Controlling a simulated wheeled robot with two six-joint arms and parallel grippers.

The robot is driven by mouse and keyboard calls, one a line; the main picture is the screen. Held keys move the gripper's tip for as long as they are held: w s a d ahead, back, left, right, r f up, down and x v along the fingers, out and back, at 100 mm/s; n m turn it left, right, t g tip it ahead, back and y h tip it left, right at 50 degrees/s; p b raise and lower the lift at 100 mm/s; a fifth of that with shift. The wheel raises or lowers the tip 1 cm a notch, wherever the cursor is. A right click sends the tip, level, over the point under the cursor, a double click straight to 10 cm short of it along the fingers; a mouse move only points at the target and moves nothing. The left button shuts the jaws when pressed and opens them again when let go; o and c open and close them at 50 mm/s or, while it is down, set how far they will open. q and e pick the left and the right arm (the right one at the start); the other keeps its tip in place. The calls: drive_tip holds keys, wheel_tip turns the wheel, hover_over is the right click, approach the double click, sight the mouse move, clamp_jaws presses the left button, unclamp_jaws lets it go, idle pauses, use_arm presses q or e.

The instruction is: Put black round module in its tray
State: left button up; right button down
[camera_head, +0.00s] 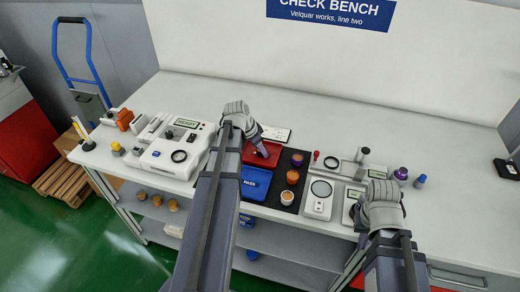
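My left gripper (264,152) reaches down over the red tray (270,159). Its dark fingers end at the tray, and I cannot tell whether they hold anything. The blue tray (256,190) marked PASS lies just in front of the red one. I cannot make out a loose black round module with certainty. A dark round part (179,156) sits in the white tester (160,165) at the left, whose display reads READY.
Purple (400,174) and blue (420,181) pieces stand farther right. The rear bench is clear.

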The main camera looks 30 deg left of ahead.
use_arm(q)
drive_tip(key=o, duration=0.4)
drive_tip(key=shift+r, duration=0.15)
drive_tip(key=p+v, duration=1.1)
drive_tip(key=v, duration=0.1)
drive_tip(key=s+d+g+y, duration=0.1)
drive_tip(key=s+d, duration=0.3)
drive_tip(key=d, duration=0.7)
drive_tip(key=s+d+f+g+y, duration=0.1)
drive_tip(key=s+d, duration=0.3)
drive_tip(key=d, duration=0.6)
drive_tip(key=s+d+n+g+y, duration=0.1)
drive_tip(key=s+d, duration=0.3)
drive_tip(key=d, duration=0.7)
drive_tip(key=shift+d+f+g, duration=0.25)
drive_tip(key=shift+d+g, duration=0.05)
drive_tip(key=shift+g, duration=0.4)
